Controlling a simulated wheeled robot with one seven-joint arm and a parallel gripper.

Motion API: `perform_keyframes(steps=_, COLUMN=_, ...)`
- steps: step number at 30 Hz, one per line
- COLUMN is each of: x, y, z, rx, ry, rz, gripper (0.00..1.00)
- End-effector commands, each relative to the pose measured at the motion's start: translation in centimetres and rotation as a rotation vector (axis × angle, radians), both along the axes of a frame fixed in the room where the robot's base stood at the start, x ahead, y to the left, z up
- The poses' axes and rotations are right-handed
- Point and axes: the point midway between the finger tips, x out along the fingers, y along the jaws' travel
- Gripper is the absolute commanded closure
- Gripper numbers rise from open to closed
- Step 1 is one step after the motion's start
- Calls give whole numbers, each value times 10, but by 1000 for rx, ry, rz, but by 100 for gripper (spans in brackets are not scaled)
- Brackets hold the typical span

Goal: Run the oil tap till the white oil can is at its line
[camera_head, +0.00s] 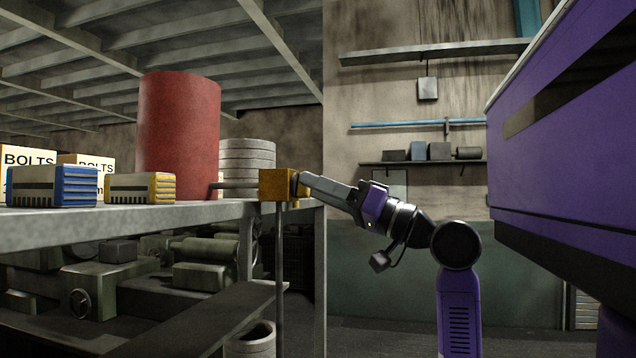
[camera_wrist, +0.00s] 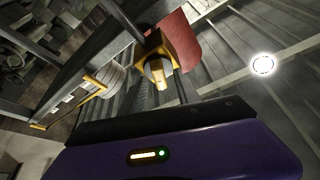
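The oil tap (camera_head: 277,185) is a yellow block at the right end of the shelf, beside the red drum (camera_head: 180,135). A pale, open-topped can (camera_head: 262,333) stands low, below and left of the tap, cut off by the picture's bottom edge. Its fill line and oil level are not visible.
A blue box (camera_head: 52,187) and a yellow box (camera_head: 140,188) stand on the shelf (camera_head: 120,222), with bolt cartons behind. Green machinery (camera_head: 105,285) is underneath. A thin dark vertical line runs down below the tap; I cannot tell whether it is oil or a post.

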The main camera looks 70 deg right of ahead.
Motion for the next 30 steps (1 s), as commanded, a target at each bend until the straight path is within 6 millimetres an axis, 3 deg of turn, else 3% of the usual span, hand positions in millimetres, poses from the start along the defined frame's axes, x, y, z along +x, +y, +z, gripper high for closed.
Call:
perform_keyframes(steps=8, x=2, y=0, z=0, rx=1, ry=0, rz=0, gripper=62)
perform_keyframes(steps=14, x=1, y=0, z=0, rx=1, ry=1, rz=1, gripper=100)
perform_keyframes(steps=23, x=2, y=-1, z=-3, rx=-24, ry=-1, rz=1, gripper=100)
perform_keyframes(steps=30, x=2, y=-2, z=-7, rx=-177, ry=-14, rz=1, gripper=100)
